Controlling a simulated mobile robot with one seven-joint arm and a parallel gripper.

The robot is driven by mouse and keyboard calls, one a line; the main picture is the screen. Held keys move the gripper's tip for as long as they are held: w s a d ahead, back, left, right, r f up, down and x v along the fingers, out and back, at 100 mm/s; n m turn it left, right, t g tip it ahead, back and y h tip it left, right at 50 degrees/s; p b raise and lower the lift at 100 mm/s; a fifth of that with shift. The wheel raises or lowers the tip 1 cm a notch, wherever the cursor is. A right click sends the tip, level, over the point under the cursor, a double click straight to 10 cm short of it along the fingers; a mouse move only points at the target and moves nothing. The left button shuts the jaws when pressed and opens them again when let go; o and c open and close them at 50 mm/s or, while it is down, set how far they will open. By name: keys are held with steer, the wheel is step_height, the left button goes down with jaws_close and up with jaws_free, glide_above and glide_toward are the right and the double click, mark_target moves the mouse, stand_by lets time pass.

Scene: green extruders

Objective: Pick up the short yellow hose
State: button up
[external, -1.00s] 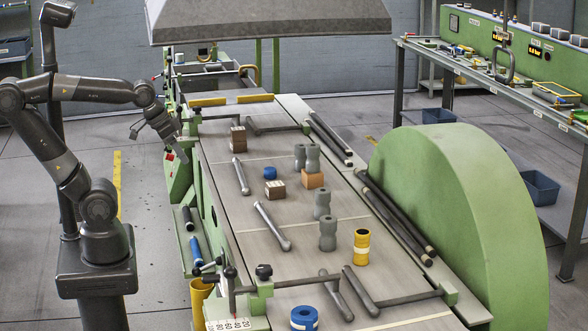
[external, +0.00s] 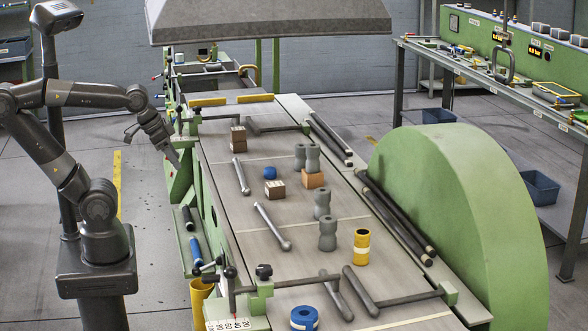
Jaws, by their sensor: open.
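My gripper (external: 152,146) is over the far left side of the green machine, well away from the hose. It is open and seems empty, though its fingers are small and dark in this view. Nothing hides the hose.
Metal rods, a blue ring (external: 304,318) and a small blue piece (external: 270,173) lie around. A bar (external: 400,298) crosses the front. A large green guard (external: 455,220) rises at the right.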

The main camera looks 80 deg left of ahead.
steer(key=shift+o, duration=0.3)
stand_by(0.5)
steer(key=w+d+r+m+h, duration=0.1)
steer(key=w+d+r, duration=0.15)
steer(key=w, duration=0.35)
steer(key=w+d+r+m, duration=0.1)
steer(key=w+d+r, duration=0.15)
steer(key=w, duration=0.35)
steer(key=m+g+h, duration=0.2)
steer(key=m, duration=0.4)
glide_above(367, 247)
steer(key=s+a, duration=0.3)
steer(key=a, duration=0.1)
step_height(367, 247, down, 10)
steer(key=r, duration=0.1)
steer(key=x, duration=1)
steer(key=shift+a+f, duration=0.1)
steer(key=shift+f, duration=0.2)
steer(key=shift+s, duration=0.1)
steer(key=c, duration=1.1)
steer(key=shift+r, duration=0.15)
steer(key=shift+c, duration=0.2)
